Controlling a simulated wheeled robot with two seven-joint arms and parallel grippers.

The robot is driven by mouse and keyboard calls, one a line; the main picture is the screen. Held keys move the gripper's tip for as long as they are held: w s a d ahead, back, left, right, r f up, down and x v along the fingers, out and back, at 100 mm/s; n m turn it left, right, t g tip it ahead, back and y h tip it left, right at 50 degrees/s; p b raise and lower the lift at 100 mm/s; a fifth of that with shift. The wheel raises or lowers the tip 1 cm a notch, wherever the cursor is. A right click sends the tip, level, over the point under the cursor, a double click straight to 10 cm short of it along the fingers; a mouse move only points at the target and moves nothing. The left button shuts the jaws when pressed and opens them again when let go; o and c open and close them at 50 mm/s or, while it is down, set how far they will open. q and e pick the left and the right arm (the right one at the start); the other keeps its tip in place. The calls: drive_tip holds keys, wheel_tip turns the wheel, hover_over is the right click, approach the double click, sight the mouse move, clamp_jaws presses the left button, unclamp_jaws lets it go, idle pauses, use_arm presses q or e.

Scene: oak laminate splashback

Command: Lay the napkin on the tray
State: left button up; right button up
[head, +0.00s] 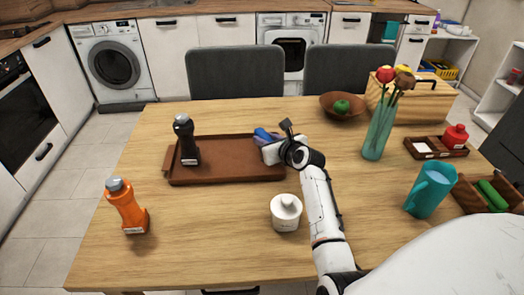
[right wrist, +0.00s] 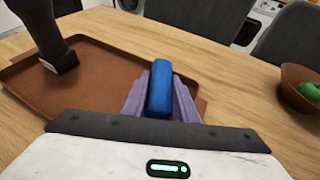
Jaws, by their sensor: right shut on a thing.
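The brown tray (head: 225,172) lies on the wooden table, and its rim also shows in the right wrist view (right wrist: 95,108). My right gripper (head: 262,135) is over the tray's right end. In the head view the napkin is mostly hidden by the gripper. I cannot tell whether it touches the tray. My left gripper is not in view.
A dark bottle (head: 185,140) stands on the tray's left part. A wooden bowl (head: 335,108) holds a green apple. A flower vase (head: 380,130) and teal jug (head: 430,190) stand to the right.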

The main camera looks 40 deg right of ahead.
drive_tip(key=shift+f+b, duration=0.45)
drive_tip(key=shift+f, duration=1.35)
drive_tip(key=shift+f, duration=0.1)
drive_tip(key=shift+f, duration=0.15)
drive_tip(key=o, duration=1)
drive_tip(key=shift+o, duration=0.2)
